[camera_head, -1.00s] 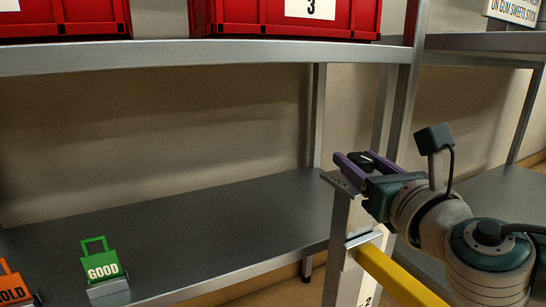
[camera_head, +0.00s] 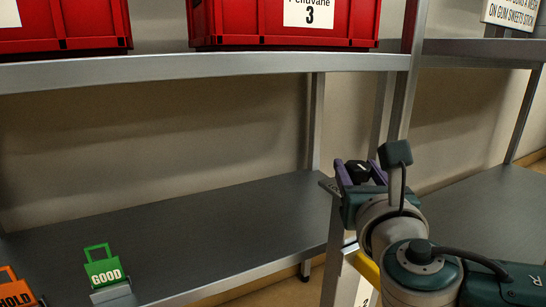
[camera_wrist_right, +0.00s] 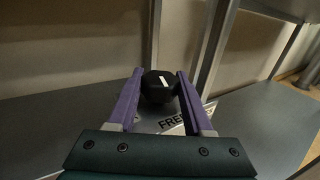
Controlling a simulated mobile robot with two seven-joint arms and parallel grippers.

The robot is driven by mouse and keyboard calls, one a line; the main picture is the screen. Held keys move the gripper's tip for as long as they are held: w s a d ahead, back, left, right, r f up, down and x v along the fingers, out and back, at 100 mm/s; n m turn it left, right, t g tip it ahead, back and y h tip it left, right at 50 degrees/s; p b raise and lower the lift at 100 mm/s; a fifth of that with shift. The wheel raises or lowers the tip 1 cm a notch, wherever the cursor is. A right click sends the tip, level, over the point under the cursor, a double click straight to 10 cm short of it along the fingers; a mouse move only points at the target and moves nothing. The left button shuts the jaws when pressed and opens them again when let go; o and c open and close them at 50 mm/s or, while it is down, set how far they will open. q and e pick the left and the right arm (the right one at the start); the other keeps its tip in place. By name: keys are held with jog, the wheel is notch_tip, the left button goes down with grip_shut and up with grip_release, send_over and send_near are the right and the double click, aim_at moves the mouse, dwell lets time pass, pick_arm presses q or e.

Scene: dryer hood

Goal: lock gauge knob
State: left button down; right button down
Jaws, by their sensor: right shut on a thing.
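The gauge knob (camera_head: 361,170) is a small black knob on top of a light post (camera_head: 336,245). In the right wrist view the knob (camera_wrist_right: 159,86) shows a white mark line on its top. My right gripper (camera_head: 357,166) has its purple fingers on both sides of the knob and is shut on it. A plate (camera_wrist_right: 176,125) under the knob carries lettering that starts "FRE", partly hidden by a finger. The plate's corner (camera_head: 327,186) sticks out left of the gripper in the head view. My left gripper is not in view.
A yellow bar (camera_head: 366,268) joins the post low down, partly behind my right arm. A grey shelf (camera_head: 200,222) lies left of the post, with green GOOD (camera_head: 104,270) and orange HOLD (camera_head: 14,293) tags. Red crates (camera_head: 285,22) stand on the upper shelf (camera_head: 200,68).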

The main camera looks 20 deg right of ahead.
jog(key=m+g+h, duration=0.1)
jog(key=m+h, duration=0.1)
jog(key=shift+a+g+h, duration=0.15)
jog(key=shift+g+h, duration=0.15)
jog(key=shift+h, duration=0.1)
jog(key=shift+m+g+h, duration=0.5)
jog(key=shift+h, duration=0.1)
jog(key=shift+f+m+g+h+b, duration=0.15)
jog(key=shift+m+g+h+b, duration=0.25)
jog(key=shift+m+g+h, duration=0.5)
jog(key=m+g+h+b, duration=0.2)
jog(key=m+g+b, duration=0.1)
jog(key=b, duration=0.3)
jog(key=m+g+h+b, duration=0.2)
jog(key=m+g+b, duration=0.1)
jog(key=g+b, duration=0.3)
jog(key=shift+m+b, duration=0.4)
jog(key=shift+b, duration=0.2)
jog(key=shift+r+m+g+h+b, duration=0.2)
jog(key=shift+m+g+h+b, duration=0.1)
jog(key=shift+g+b, duration=0.65)
jog(key=c, duration=0.7)
grip_release()
jog(key=o, duration=0.4)
